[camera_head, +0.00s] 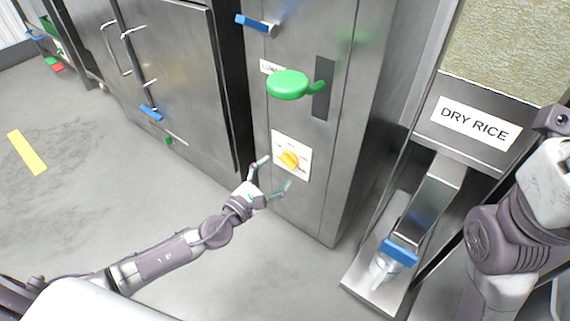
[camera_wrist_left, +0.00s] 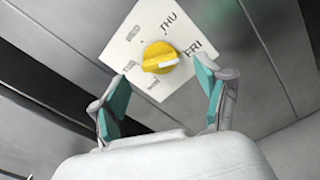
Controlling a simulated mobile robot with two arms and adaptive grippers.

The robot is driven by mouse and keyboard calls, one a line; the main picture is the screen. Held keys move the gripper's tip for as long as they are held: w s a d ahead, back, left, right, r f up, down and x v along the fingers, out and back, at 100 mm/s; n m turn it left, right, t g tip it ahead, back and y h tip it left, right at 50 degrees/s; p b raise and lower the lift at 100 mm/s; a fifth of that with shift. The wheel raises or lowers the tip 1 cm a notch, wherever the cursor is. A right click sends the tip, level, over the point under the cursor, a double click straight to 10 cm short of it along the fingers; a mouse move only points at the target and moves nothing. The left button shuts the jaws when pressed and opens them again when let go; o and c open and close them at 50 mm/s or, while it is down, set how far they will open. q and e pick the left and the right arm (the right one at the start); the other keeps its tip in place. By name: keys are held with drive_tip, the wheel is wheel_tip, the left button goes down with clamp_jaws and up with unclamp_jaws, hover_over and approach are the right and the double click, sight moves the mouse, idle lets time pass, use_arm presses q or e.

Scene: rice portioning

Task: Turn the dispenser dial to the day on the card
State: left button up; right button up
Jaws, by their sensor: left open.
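The yellow dial (camera_head: 290,160) sits on a white square plate (camera_head: 303,145) on the front of a steel cabinet. In the left wrist view the dial (camera_wrist_left: 160,57) shows up close, with THU and FRI readable on the plate (camera_wrist_left: 135,30) and smaller labels unclear. My left gripper (camera_head: 274,171) is open in front of the dial. Its two teal-padded fingers (camera_wrist_left: 163,98) stand to either side below the dial, apart from it and empty. A small label (camera_head: 267,66) higher on the cabinet is partly hidden by a green lever, and its text is unreadable. I cannot pick out the day card.
A green lever (camera_head: 288,84) juts from the cabinet above the dial, beside a dark slot (camera_head: 323,88). A blue handle (camera_head: 256,22) is higher up. At right stands the DRY RICE dispenser (camera_head: 476,122) with a blue-handled piece (camera_head: 399,252) below. My right arm shows at the right edge.

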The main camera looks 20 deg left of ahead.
sight(285, 164)
use_arm(q)
drive_tip(key=shift+x, duration=2.25)
drive_tip(key=shift+c, duration=0.2)
drive_tip(key=c, duration=1.1)
